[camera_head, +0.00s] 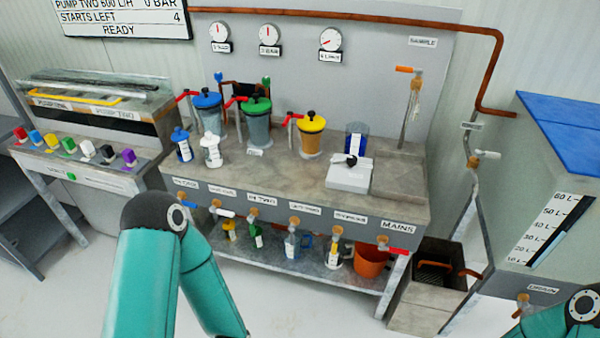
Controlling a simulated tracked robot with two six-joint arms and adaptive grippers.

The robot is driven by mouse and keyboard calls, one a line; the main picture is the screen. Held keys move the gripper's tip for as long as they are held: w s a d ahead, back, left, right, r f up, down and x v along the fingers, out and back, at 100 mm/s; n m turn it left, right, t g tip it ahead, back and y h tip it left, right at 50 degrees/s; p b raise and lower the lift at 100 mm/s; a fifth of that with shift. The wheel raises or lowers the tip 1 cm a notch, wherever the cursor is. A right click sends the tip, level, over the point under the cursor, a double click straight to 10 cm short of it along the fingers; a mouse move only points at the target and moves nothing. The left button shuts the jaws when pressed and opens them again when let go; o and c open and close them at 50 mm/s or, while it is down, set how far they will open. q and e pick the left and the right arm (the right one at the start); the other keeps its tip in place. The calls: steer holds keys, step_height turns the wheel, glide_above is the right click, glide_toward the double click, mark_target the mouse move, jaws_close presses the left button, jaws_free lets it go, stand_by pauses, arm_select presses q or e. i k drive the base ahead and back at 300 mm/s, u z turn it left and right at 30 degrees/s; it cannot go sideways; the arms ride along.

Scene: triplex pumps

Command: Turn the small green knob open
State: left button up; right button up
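Two small green knobs show, and I cannot tell from the picture which one the task names. One green knob (69,145) sits in the row of coloured knobs on the left console. Another small green knob (267,80) tops a dark pipe behind the green-lidded canister (257,122). A small blue knob (218,77) tops the pipe's other end. How far any knob is turned is too small to tell. My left arm's links stand in the lower left, and part of my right arm is at the lower right corner. Neither gripper is in view.
The bench (285,170) carries blue-lidded and yellow-lidded (311,137) canisters, bottles and a white scale-like box (349,178). Several labelled taps line its front. An orange bucket (371,262) stands on the lower shelf. A tank (545,200) is at right. Floor in front is clear.

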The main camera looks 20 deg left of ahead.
mark_target(265, 81)
steer(key=z, duration=1.25)
steer(key=i, duration=0.15)
steer(key=u, duration=2.55)
steer(key=i, duration=0.15)
steer(key=u, duration=1.7)
steer(key=k, duration=1)
steer(key=z, duration=1.05)
steer(key=i, duration=1.1)
steer(key=z, duration=0.3)
